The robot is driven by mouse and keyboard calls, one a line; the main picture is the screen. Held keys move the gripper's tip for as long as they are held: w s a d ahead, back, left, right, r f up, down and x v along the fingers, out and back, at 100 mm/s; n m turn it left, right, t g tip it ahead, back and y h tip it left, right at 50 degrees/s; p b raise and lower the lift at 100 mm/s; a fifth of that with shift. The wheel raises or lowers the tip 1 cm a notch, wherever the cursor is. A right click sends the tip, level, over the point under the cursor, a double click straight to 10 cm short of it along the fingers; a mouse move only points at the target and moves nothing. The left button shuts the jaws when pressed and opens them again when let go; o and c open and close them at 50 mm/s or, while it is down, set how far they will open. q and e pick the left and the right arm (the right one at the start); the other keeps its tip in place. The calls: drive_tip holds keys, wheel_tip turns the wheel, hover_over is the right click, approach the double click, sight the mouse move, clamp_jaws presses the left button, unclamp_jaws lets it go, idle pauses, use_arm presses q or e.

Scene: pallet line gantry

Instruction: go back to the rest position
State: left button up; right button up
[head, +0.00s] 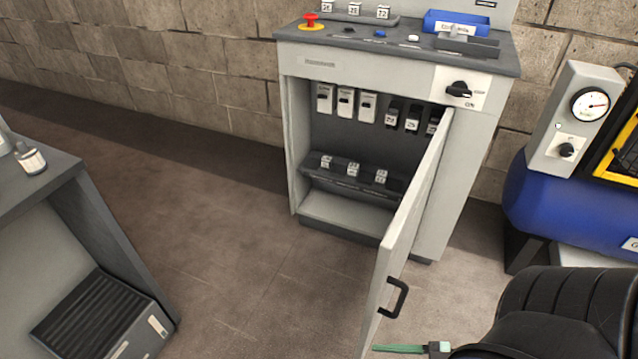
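A black arm of mine enters at the bottom right, which I take to be my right arm. Beside it, at the bottom edge, a thin green strip with a small grey-green block looks like part of my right gripper (400,349). I cannot tell whether it is open or shut, or whether it holds anything. It is low in the picture, just right of the foot of the open cabinet door (412,225). My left gripper is not in view.
The grey cabinet (300,150) stands open, its door with a black handle (396,298) swung out towards me. Inside are breakers (345,102) and a rack (352,180). A blue tank (560,215) stands right, a grey bench (60,180) left. Floor between bench and cabinet is clear.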

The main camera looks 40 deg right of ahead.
drive_tip(key=w+a+r+n+g+h, duration=0.1)
drive_tip(key=w+a+r+n+h, duration=0.15)
drive_tip(key=w, duration=0.45)
drive_tip(key=w+a+r+n+h, duration=0.1)
drive_tip(key=w+r+h, duration=0.2)
drive_tip(key=w, duration=0.5)
drive_tip(key=w+a+r+m+t+h, duration=0.1)
drive_tip(key=a+r+m+t, duration=0.1)
drive_tip(key=a+m, duration=0.7)
use_arm(q)
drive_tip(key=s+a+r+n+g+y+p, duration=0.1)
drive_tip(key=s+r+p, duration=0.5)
drive_tip(key=p, duration=1.4)
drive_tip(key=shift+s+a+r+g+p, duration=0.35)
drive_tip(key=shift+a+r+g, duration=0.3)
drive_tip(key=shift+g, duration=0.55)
use_arm(e)
drive_tip(key=s+d+r+m+g+h, duration=0.1)
drive_tip(key=s+r+m+g, duration=0.1)
drive_tip(key=s+r, duration=0.4)
wheel_tip(320, 180, up, 2)
drive_tip(key=shift+d+r+g, duration=0.1)
drive_tip(key=shift+d+g, duration=0.1)
drive_tip(key=shift+g, duration=0.3)
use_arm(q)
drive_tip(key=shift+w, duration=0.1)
use_arm(e)
drive_tip(key=shift+h, duration=0.25)
